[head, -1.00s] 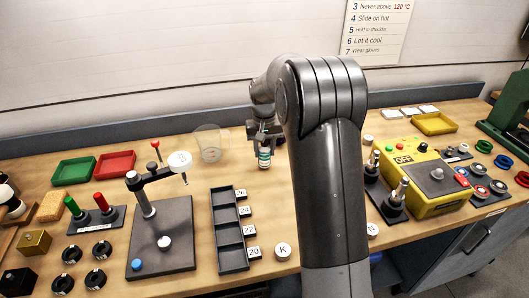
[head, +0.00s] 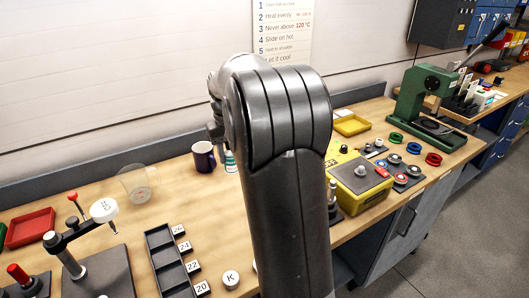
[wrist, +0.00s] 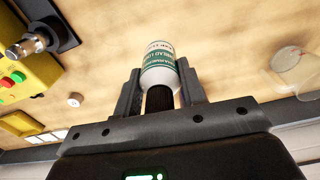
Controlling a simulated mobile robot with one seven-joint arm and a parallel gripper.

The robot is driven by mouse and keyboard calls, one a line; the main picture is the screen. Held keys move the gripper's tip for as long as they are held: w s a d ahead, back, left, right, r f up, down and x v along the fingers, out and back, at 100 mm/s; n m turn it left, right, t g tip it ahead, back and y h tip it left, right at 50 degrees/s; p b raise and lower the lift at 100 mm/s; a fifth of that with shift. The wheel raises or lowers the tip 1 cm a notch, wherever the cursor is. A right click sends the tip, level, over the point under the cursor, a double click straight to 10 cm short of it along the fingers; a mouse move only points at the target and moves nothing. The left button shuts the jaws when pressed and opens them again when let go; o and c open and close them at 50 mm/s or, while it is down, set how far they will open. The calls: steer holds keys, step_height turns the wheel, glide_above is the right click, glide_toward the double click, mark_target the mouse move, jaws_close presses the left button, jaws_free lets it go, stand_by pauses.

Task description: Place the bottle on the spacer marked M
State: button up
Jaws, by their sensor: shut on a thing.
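The bottle (wrist: 160,65) is white with a green printed label and a black cap. In the wrist view it sits between the two fingers of my gripper (wrist: 158,80), which is shut on it, with the cap toward the palm. In the head view, a slice of the bottle (head: 230,161) shows left of my arm, which hides most of the gripper. A small pale round spacer (wrist: 74,100) lies on the bench in the wrist view, its letter unreadable. A spacer marked K (head: 231,280) lies in the head view. No letter M is readable.
A dark mug (head: 204,157) stands close beside the bottle in the head view. A clear cup (head: 138,184) stands left of it. A black slotted tray (head: 172,262), a yellow control box (head: 360,180) and a green press (head: 425,92) occupy the bench.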

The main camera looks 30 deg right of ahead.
steer(key=w+d+r+n, duration=0.1)
steer(key=w+d, duration=0.1)
steer(key=d, duration=0.7)
steer(key=w+d+r, duration=0.1)
steer(key=w+d, duration=0.1)
steer(key=d, duration=0.6)
steer(key=s+d+n, duration=0.1)
steer(key=s+d, duration=0.1)
steer(key=d, duration=0.8)
steer(key=s+d+n, duration=0.1)
steer(key=s+d, duration=0.1)
steer(key=d, duration=0.8)
steer(key=shift+w+a+f, duration=0.9)
steer(key=shift+w+f, duration=0.8)
steer(key=shift+f, duration=0.05)
steer(key=shift+w+a+f, duration=0.9)
steer(key=shift+w+f, duration=0.75)
steer(key=shift+f, duration=0.05)
steer(key=shift+w+a+f, duration=0.9)
steer(key=shift+w+f, duration=0.8)
steer(key=shift+f, duration=0.05)
steer(key=shift+f, duration=0.1)
steer(key=o, duration=1)
